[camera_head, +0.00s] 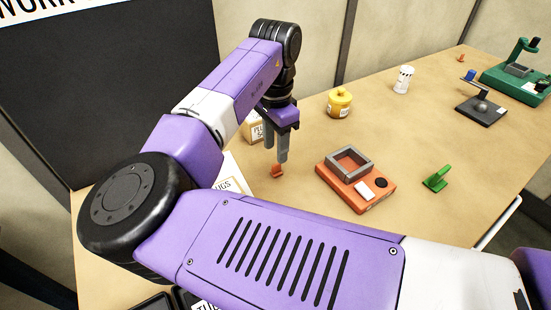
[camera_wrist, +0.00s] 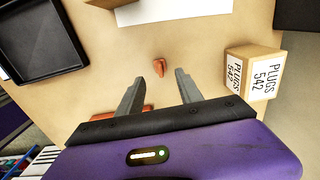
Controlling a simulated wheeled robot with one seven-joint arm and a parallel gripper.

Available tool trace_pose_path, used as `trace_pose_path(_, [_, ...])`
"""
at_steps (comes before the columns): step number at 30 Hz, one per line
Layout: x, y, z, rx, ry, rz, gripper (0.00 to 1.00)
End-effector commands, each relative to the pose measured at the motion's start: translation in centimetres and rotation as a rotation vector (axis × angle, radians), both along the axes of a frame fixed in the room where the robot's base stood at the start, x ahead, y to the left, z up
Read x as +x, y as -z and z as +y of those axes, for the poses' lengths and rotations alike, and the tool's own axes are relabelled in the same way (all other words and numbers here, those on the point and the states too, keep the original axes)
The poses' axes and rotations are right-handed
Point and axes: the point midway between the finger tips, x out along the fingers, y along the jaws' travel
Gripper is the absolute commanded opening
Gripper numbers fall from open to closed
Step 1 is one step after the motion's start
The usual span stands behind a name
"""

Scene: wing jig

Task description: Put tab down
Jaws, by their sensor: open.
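A small orange tab (camera_head: 277,171) rests on the tan table, just below my gripper in the head view. In the wrist view the orange tab (camera_wrist: 159,67) shows just beyond the fingertips, roughly in line with the gap between them. My gripper (camera_head: 276,150) points down with its jaws open. In the wrist view the gripper's fingers (camera_wrist: 160,78) are spread apart with nothing between them. Whether the tips touch the tab or the table I cannot tell.
An orange fixture (camera_head: 353,190) with a grey frame stands right of the tab. A green bracket-like piece (camera_head: 437,181), yellow pot (camera_head: 339,105), white cylinder (camera_head: 403,80) and green device (camera_head: 518,85) stand farther right. A PLUGS box (camera_wrist: 252,74) and black tray (camera_wrist: 38,45) flank the gripper.

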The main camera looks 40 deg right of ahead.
Motion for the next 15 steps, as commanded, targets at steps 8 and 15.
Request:
trace_pose_path(8, [0.0,-4.6,-0.1,0.001,0.001,-0.001,0.43])
trace_pose_path(15, [0.0,-5.7,0.0,0.001,-0.001,0.000,0.43])
